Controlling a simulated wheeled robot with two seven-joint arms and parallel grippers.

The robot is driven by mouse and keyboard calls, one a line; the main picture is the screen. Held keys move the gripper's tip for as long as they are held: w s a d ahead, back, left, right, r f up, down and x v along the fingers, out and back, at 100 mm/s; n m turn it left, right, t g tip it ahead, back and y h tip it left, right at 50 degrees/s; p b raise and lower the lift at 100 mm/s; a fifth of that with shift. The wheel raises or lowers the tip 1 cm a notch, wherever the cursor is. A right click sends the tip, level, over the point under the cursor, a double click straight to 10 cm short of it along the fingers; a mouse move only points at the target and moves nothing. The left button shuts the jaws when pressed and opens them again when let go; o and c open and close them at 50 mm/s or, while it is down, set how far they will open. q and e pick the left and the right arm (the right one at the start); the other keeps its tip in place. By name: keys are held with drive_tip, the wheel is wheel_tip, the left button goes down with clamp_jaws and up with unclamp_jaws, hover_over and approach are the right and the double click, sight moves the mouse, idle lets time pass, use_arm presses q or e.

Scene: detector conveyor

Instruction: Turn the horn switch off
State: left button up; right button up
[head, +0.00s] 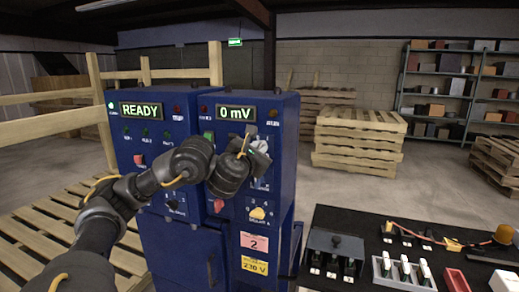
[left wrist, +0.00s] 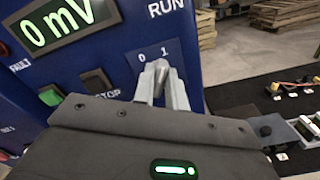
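A grey switch lever (left wrist: 160,72) stands on the blue cabinet face between the marks 0 and 1, below the word RUN; its tip is near the 1. No horn label is readable. My left gripper (left wrist: 163,88) has one finger on each side of the lever and appears shut on it. In the head view my left gripper (head: 260,152) is at the right blue cabinet (head: 280,222), below the 0 mV display (head: 236,113), and its wrist covers part of the panel. My right gripper is in neither view.
A green button (left wrist: 50,95) and a dark STOP button (left wrist: 97,80) sit left of my fingers. The left cabinet reads READY (head: 142,110). A black table (head: 335,220) with switch boxes and small parts stands at right. Wooden pallets (head: 358,140) stand behind.

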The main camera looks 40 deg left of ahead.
use_arm(q)
clamp_jaws()
drive_tip(key=n, duration=0.5)
drive_tip(key=shift+a+r+n+p, duration=0.2)
drive_tip(key=shift+n+p, duration=0.1)
drive_tip(key=shift+p, duration=0.1)
drive_tip(key=n, duration=0.6)
drive_tip(key=shift+s+a+p, duration=0.15)
drive_tip(key=shift+a+p, duration=0.05)
drive_tip(key=shift+p, duration=0.15)
drive_tip(key=shift+n, duration=0.4)
drive_tip(key=o, duration=0.6)
unclamp_jaws()
drive_tip(key=shift+f, duration=0.1)
